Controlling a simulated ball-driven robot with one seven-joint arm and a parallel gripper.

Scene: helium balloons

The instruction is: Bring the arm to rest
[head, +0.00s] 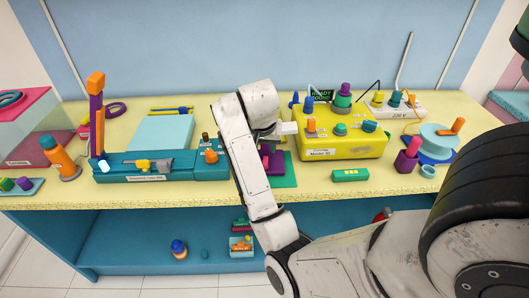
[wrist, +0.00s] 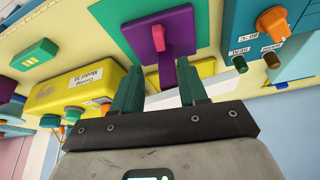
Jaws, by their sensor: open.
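My arm (head: 246,160) reaches over the yellow worktop, bent at a raised elbow-like joint. My gripper (wrist: 158,80) shows in the wrist view with two dark green fingers apart and nothing held between them. In the head view the arm's end is near the middle of the worktop, left of the yellow box, and its fingers cannot be made out.
The yellow box (head: 345,146) with coloured knobs stands right of my arm's end. A teal device (head: 130,168) lies to the left. A green block (head: 350,175) lies near the front edge. A blue shelf (head: 130,240) below holds small items. A blue wall (head: 190,45) stands behind.

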